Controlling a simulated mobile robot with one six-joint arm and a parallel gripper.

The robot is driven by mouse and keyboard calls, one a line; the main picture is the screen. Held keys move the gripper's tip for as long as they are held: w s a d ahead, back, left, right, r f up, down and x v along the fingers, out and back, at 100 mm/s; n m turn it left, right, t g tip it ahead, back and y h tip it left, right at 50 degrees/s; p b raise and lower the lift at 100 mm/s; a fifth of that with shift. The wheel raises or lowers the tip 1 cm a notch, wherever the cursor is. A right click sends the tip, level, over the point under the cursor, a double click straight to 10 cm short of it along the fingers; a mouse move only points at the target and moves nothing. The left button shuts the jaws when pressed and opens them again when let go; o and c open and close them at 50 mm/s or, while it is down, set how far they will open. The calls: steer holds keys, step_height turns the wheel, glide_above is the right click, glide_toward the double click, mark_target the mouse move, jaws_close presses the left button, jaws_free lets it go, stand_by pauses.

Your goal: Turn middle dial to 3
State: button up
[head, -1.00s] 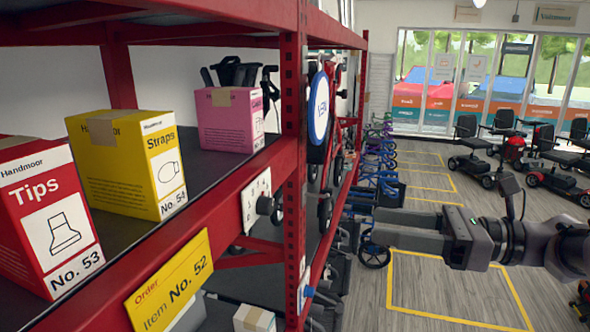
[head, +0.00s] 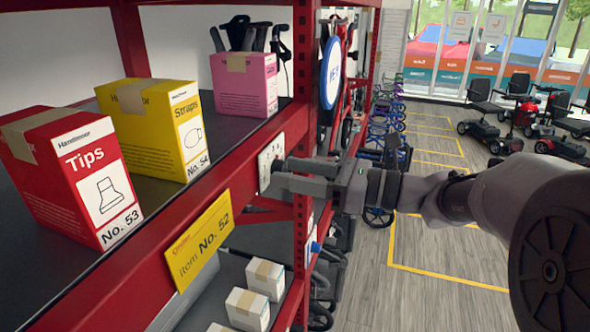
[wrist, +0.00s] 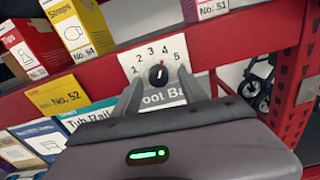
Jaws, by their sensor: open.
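A black dial (wrist: 158,75) sits on a white plate (wrist: 148,62) marked 1 to 5 on the red shelf beam. Its light pointer mark seems to lean up toward 4, but it is small. In the head view the plate (head: 265,158) shows on the beam, with the dial hidden by my fingers. My gripper (wrist: 163,88) is open, with one finger on each side of and just below the dial in the wrist view. In the head view my gripper (head: 279,175) reaches in from the right to the plate. I cannot tell whether the fingers touch the dial.
A red box (head: 72,175), a yellow box (head: 158,130) and a pink box (head: 245,85) stand on the shelf above. A yellow order card (head: 203,240) hangs on the beam. Small boxes (head: 247,308) lie below. A red post (head: 300,120) stands close by my gripper.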

jaws_close()
steer(key=shift+b, duration=0.3)
steer(key=n+b, duration=0.5)
steer(key=b, duration=0.2)
steer(key=shift+f+n, duration=0.1)
steer(key=shift+n, duration=0.2)
stand_by(0.4)
jaws_free()
